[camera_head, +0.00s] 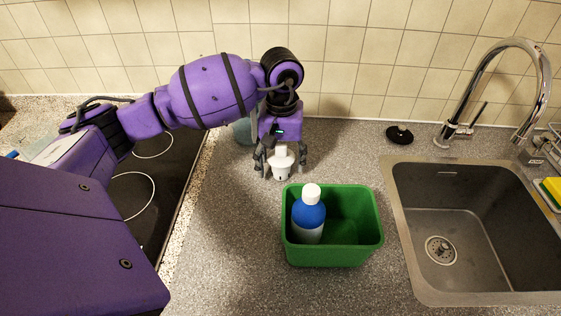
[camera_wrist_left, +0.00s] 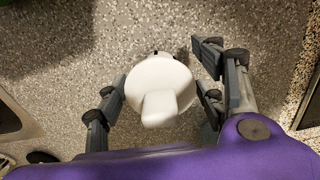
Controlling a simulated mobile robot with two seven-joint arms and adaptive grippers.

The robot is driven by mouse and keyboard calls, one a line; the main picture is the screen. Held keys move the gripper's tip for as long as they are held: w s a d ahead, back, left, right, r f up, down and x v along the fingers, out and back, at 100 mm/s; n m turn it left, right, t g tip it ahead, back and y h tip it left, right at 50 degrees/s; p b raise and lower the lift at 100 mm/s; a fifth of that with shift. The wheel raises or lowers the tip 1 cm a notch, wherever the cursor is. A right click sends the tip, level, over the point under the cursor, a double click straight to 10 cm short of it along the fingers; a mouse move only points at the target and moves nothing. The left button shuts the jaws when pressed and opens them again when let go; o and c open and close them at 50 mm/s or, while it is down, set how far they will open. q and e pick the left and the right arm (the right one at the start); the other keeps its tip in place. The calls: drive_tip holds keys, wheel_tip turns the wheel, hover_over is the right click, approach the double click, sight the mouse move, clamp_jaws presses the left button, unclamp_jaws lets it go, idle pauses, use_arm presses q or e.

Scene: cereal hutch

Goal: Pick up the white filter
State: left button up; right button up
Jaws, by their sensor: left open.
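The white filter (camera_head: 281,162) stands on the grey speckled counter behind the green bin. In the left wrist view the white filter (camera_wrist_left: 160,88) shows as a round body with a narrower knob pointing to the camera. In the left wrist view the fingers of my left gripper (camera_wrist_left: 158,95) are spread around the filter, and a small gap shows on the left; contact on the right is hard to tell. My right gripper is not in view.
A green bin (camera_head: 334,257) holding a blue bottle with a white cap (camera_head: 309,214) stands just in front of the filter. A steel sink (camera_head: 400,215) with a tap (camera_head: 487,75) is at right. A black plug (camera_head: 399,134) lies behind it. A stove (camera_head: 150,180) is at left.

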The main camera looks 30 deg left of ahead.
sight(282, 145)
use_arm(q)
drive_tip(key=c, duration=1.2)
wheel_tip(282, 145, up, 10)
drive_tip(key=shift+r+b, duration=0.1)
drive_tip(key=shift+b, duration=0.45)
drive_tip(key=shift+w, duration=0.1)
